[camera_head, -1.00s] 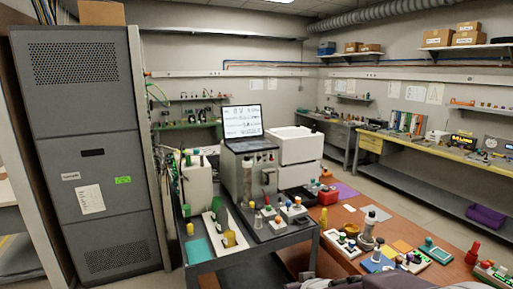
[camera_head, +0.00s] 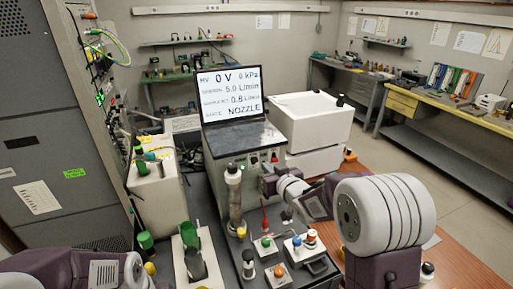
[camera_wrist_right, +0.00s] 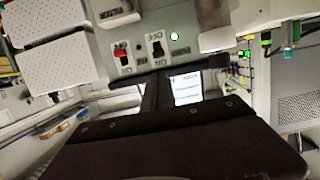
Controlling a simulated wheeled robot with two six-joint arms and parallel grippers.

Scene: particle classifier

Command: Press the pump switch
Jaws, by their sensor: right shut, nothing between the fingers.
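The grey instrument (camera_head: 222,143) with the open laptop screen stands on the dark bench. Its front panel (camera_wrist_right: 185,48) shows upside down in the right wrist view, with a red rocker switch (camera_wrist_right: 122,56) and a black rocker switch (camera_wrist_right: 157,47). ON and OFF marks show beside them; I cannot read which is the pump switch. A lit green lamp (camera_wrist_right: 174,36) is beside the black one. My right gripper (camera_head: 266,184) is shut and empty, close in front of the panel; it also shows in the right wrist view (camera_wrist_right: 150,84). I cannot tell whether it touches. The left gripper's fingers are not visible.
A clear upright cylinder (camera_head: 234,200) stands just left of my right gripper. Several coloured knobs and a red funnel-like item (camera_head: 265,221) stand below it. A white box (camera_head: 312,118) is behind right. A white container (camera_head: 158,190) is at left.

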